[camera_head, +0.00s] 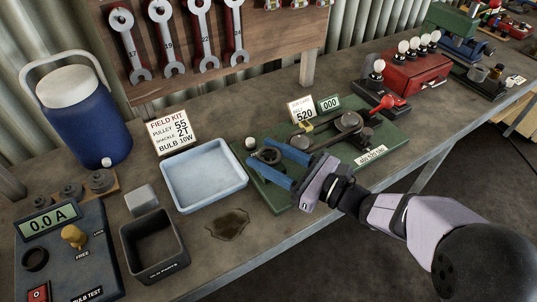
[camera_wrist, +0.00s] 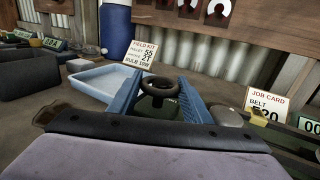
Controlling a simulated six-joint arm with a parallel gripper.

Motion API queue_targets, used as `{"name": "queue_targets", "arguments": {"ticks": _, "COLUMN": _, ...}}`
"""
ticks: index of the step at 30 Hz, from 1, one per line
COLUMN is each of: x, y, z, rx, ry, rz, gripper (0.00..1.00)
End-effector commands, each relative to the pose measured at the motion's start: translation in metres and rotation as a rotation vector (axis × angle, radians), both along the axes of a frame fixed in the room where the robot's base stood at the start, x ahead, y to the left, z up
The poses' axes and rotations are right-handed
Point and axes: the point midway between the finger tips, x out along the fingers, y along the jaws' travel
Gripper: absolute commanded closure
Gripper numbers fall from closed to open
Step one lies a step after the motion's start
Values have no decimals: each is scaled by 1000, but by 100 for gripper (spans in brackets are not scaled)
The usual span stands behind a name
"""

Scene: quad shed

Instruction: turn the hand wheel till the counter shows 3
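The hand wheel (camera_head: 267,155) is a small dark ring at the left end of the green base plate (camera_head: 385,140). In the wrist view the wheel (camera_wrist: 161,76) shows between my two blue fingers. My gripper (camera_head: 271,160) is open, with one finger on each side of the wheel; I cannot tell whether either finger touches it. The counter (camera_head: 329,103) at the back of the plate is a small green display that reads 000. The job card (camera_head: 302,111) beside it reads belt 520. A belt drive (camera_head: 340,127) with dark pulleys sits on the plate.
A pale blue tray (camera_head: 203,205) lies just left of the plate, with a dark open bin (camera_head: 153,246) and an oil stain (camera_head: 229,224) nearby. A red handle (camera_head: 393,101) and a red bulb box (camera_head: 414,72) stand at the right. A blue jug (camera_head: 80,120) is at back left.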

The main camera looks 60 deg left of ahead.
Motion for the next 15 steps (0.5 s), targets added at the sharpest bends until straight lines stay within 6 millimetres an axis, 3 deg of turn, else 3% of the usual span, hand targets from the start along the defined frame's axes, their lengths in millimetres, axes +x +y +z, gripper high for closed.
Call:
{"name": "queue_targets", "arguments": {"ticks": 8, "x": 0, "y": 1, "z": 0, "rx": 4, "ry": 1, "rz": 30, "gripper": 78}}
{"name": "queue_targets", "arguments": {"ticks": 15, "x": 0, "y": 1, "z": 0, "rx": 6, "ry": -1, "rz": 179, "gripper": 78}}
